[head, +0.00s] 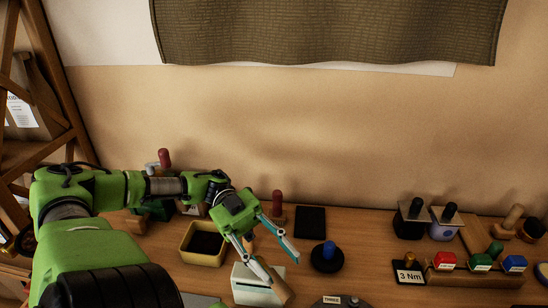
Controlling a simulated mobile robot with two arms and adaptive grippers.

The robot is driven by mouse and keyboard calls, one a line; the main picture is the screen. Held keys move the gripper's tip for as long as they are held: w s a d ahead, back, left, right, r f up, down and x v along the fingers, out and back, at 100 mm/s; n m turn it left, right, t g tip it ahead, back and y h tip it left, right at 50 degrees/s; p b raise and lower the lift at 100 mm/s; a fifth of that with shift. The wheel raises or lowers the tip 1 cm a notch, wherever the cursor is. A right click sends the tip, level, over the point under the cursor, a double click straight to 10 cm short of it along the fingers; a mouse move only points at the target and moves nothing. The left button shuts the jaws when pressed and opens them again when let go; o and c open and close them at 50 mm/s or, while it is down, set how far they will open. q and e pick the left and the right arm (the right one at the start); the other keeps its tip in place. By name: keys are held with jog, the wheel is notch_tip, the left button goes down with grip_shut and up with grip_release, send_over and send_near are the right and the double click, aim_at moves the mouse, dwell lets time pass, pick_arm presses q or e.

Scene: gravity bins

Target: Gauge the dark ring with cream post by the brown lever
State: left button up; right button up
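My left gripper (282,271) is open, its two fingers spread and pointing down to the right. It is above a white box (256,291) near the front middle of the table. A tan wooden piece (284,293) shows at the box's right end, just below the fingertips; I cannot tell whether a finger touches it. A brown-red handle (277,198) stands upright behind the gripper. My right gripper is not in view.
A yellow bin (187,257) is left of the gripper. A dark disc with a blue knob (327,257) is to its right, with a black plate (310,222) behind. A "3 Nm" sign (409,273) and a wooden rack (466,280) of coloured blocks stand front right.

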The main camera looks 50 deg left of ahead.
aim_at(274, 276)
pick_arm(q)
jog(key=shift+a+r, duration=0.1)
jog(key=shift+r, duration=1.6)
